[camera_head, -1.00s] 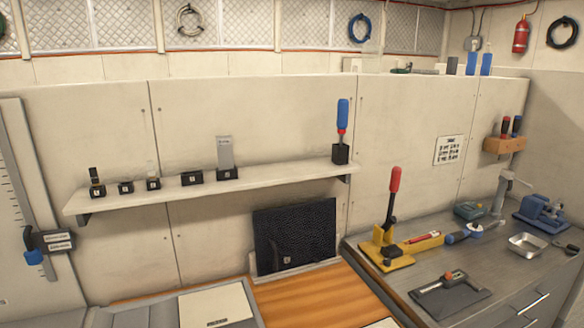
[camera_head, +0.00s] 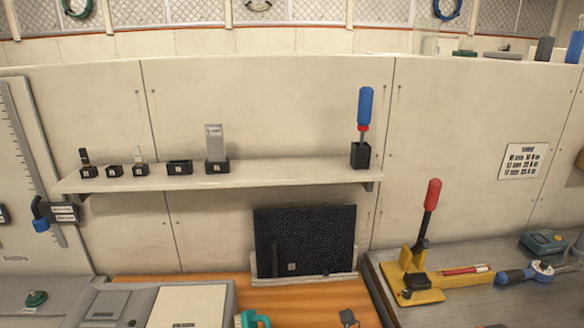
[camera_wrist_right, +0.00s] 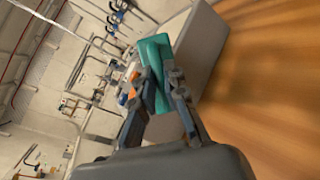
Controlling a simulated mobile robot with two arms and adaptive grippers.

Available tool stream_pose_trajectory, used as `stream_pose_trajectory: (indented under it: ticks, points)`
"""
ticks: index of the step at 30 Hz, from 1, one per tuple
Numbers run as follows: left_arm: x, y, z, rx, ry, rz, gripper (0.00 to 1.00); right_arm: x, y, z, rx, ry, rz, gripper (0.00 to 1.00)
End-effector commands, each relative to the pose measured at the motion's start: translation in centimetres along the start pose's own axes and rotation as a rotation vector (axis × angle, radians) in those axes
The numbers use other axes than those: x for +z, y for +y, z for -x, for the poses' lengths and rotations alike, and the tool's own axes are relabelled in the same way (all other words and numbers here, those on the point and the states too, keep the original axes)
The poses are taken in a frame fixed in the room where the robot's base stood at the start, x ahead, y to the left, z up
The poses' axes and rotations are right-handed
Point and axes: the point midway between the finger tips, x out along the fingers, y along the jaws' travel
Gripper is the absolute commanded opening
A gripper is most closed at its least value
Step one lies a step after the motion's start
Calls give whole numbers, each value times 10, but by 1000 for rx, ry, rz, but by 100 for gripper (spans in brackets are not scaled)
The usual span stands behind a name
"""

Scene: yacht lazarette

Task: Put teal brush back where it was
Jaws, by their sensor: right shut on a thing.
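The teal brush (camera_wrist_right: 155,60) is between the fingers of my right gripper (camera_wrist_right: 163,84) in the right wrist view, and the gripper is shut on it. A teal piece (camera_head: 252,318), seemingly the brush, shows at the bottom edge of the head view, mostly cut off. My left gripper is in neither view. The wall shelf (camera_head: 285,172) carries a row of small black holders. A small holder (camera_head: 113,171) and a wider holder (camera_head: 180,168) look empty. Others hold a dark-topped piece (camera_head: 85,157), a pale piece (camera_head: 137,154), a grey block (camera_head: 214,142) and a blue-handled tool (camera_head: 365,109).
Below the shelf, a black panel (camera_head: 305,240) leans at the back of the wooden worktop (camera_head: 300,298). A yellow press (camera_head: 412,280) with a red-knobbed lever stands on the grey bench at right.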

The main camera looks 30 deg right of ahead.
Motion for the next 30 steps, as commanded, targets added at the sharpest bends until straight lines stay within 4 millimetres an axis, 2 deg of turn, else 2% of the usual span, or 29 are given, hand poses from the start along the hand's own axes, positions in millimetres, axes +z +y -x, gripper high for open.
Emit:
stream_pose_trajectory:
  ticks: [4,10,15,21,30]
  points:
    - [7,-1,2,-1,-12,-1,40,29,-27,-8,28,155,75,0]
    - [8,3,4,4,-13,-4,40,76,-50,-13,28,333,162,0]
    - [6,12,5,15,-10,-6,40,110,-56,-14,8,428,218,0]
    - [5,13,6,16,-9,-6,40,142,-56,-13,-19,499,267,0]
    - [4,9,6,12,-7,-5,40,164,-54,-11,-44,545,296,0]
